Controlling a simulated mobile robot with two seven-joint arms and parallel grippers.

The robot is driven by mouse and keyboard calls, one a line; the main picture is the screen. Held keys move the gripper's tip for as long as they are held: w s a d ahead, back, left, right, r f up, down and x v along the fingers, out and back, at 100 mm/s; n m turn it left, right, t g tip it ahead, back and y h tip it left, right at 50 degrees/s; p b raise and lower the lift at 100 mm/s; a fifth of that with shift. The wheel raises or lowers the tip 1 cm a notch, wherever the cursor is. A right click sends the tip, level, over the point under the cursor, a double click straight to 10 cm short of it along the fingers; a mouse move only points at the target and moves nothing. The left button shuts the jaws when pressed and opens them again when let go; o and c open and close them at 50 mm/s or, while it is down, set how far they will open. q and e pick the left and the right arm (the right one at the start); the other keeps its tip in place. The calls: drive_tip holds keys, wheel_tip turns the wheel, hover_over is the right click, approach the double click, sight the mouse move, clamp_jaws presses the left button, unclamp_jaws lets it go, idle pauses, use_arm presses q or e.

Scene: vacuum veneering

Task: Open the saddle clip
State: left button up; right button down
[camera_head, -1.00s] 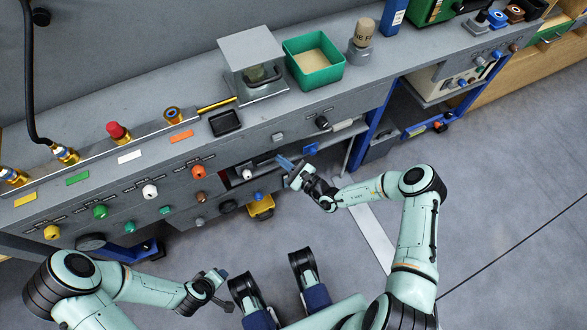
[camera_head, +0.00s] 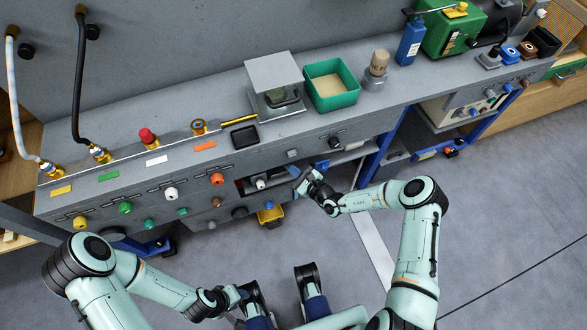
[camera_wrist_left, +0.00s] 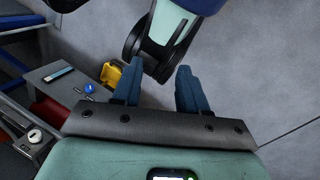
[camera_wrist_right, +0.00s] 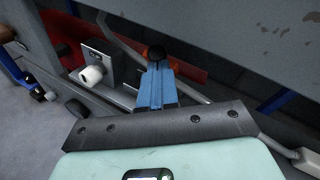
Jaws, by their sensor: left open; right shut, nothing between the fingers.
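I cannot pick out the saddle clip with certainty in any view. My right gripper (camera_head: 297,171) is at the open bay in the front of the grey bench. In the right wrist view its blue fingers (camera_wrist_right: 157,70) are shut together with nothing between them. Their tips are close to a dark round knob (camera_wrist_right: 156,52) with orange at its sides; I cannot tell whether they touch. A white knob (camera_wrist_right: 91,75) on a grey block is left of the fingers. My left gripper (camera_wrist_left: 160,75) is open and empty, low in front of the bench.
The bench front (camera_head: 110,195) carries several coloured knobs. A yellow piece (camera_head: 270,215) is under the bay. The floor (camera_head: 500,215) at right is clear.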

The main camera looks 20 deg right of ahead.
use_arm(q)
drive_tip(key=shift+g, duration=0.6)
drive_tip(key=s+r+p, duration=0.2)
drive_tip(key=r, duration=0.1)
drive_tip(key=s+r+p, duration=0.1)
drive_tip(key=p, duration=0.1)
drive_tip(key=shift+s+d+r, duration=0.1)
drive_tip(key=shift+d+r, duration=0.25)
drive_tip(key=shift+d, duration=0.05)
use_arm(e)
drive_tip(key=shift+w+r+m+g+h, duration=0.4)
drive_tip(key=shift+w+r+g, duration=0.35)
drive_tip(key=shift+g, duration=0.25)
drive_tip(key=shift+s, duration=0.1)
use_arm(q)
drive_tip(key=shift+r, duration=0.1)
use_arm(e)
drive_tip(key=shift+r, duration=0.15)
